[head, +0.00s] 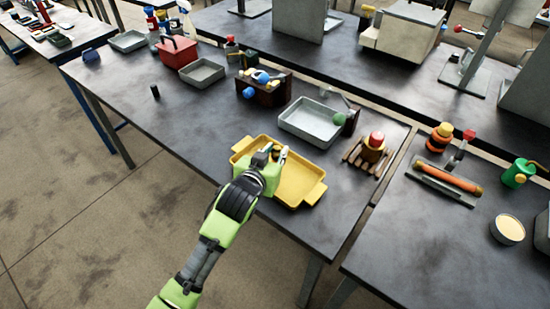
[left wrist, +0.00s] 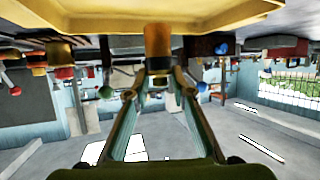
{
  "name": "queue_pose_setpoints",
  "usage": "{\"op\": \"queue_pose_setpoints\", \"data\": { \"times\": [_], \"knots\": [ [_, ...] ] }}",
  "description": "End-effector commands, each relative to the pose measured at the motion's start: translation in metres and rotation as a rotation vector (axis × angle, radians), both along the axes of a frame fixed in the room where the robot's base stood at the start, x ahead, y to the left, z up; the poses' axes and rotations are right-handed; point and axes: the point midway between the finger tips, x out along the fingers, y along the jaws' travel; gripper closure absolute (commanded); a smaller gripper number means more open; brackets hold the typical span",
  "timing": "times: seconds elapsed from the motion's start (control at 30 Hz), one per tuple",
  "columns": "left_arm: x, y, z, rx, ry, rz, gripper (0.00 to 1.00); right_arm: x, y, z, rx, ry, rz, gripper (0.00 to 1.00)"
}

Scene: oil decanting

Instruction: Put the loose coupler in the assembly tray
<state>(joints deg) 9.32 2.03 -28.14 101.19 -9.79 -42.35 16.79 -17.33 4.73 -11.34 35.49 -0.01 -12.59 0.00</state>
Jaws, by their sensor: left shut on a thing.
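A yellow tray (head: 303,192) with end handles lies on the dark workbench near its front edge; I take it as the assembly tray. My left gripper (head: 277,153) is over the left part of this tray and shut on a small brass-coloured cylinder, the coupler (left wrist: 158,40). In the left wrist view the fingertips (left wrist: 159,76) close on the coupler, and the tray (left wrist: 60,22) fills the top of the picture. In the head view the fingers mostly hide the coupler. I cannot tell whether it touches the tray floor. My right gripper is not in view.
A grey metal tray (head: 312,122) stands just behind the yellow one. A wooden rack with a red-topped part (head: 375,140) is to its right. A dark block with blue parts (head: 264,92) is behind. A small black cylinder (head: 155,91) stands alone on the left, with clear bench around it.

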Motion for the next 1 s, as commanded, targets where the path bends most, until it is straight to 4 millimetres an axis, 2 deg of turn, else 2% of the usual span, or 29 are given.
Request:
{"op": "queue_pose_setpoints", "data": {
  "times": [0.03, 0.2, 0.63, 0.67, 0.7, 1.0],
  "knots": [
    [0.004, 0.002, -0.005, 0.002, 0.001, 0.001, 1.00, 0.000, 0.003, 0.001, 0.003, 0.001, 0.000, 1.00],
    [0.002, 0.001, -0.029, 0.002, 0.005, 0.001, 1.00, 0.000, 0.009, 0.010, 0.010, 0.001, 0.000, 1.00],
    [0.003, 0.001, -0.038, 0.001, 0.002, 0.000, 1.00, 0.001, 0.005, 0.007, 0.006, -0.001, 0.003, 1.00],
    [0.002, 0.001, -0.038, 0.001, 0.002, 0.000, 0.73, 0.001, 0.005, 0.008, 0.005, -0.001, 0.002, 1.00],
    [0.002, 0.001, -0.038, 0.001, 0.002, 0.000, 0.62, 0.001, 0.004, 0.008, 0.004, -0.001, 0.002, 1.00],
    [0.002, 0.001, -0.037, 0.001, 0.002, 0.000, 0.61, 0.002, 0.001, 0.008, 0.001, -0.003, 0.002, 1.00]
  ]
}}
